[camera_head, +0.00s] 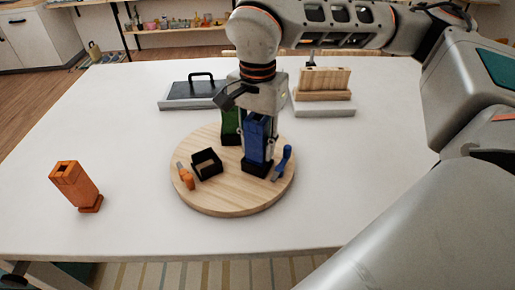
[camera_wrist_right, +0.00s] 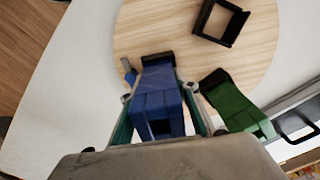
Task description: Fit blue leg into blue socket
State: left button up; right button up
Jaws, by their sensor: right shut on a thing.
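The blue leg (camera_head: 257,140) stands upright on the round wooden board, also seen in the wrist view (camera_wrist_right: 160,102). Its lower end meets a dark square socket (camera_head: 257,168); how deep it sits inside cannot be told. My right gripper (camera_head: 256,112) is shut on the upper part of the blue leg, with a finger on each side in the wrist view. A small blue handled piece (camera_head: 283,160) is beside this socket on the right. My left gripper is not in view.
A green leg (camera_head: 230,125) stands close behind the blue one. An empty black socket (camera_head: 207,164) and an orange handled piece (camera_head: 186,178) are on the board's (camera_head: 232,200) left. An orange leg (camera_head: 75,186) stands on the table. A black-handled case (camera_head: 190,90) and wooden block (camera_head: 323,84) are behind.

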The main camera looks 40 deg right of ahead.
aim_at(258, 155)
jog(key=shift+f, duration=0.65)
jog(key=shift+s+f, duration=0.1)
jog(key=shift+s, duration=0.1)
jog(key=shift+s+f, duration=0.15)
jog(key=shift+f, duration=0.4)
jog(key=o, duration=1)
jog(key=shift+f, duration=0.1)
jog(key=o, duration=0.3)
jog(key=shift+w+f, duration=0.15)
jog(key=shift+w, duration=0.15)
jog(key=shift+s, duration=0.15)
jog(key=shift+r, duration=0.2)
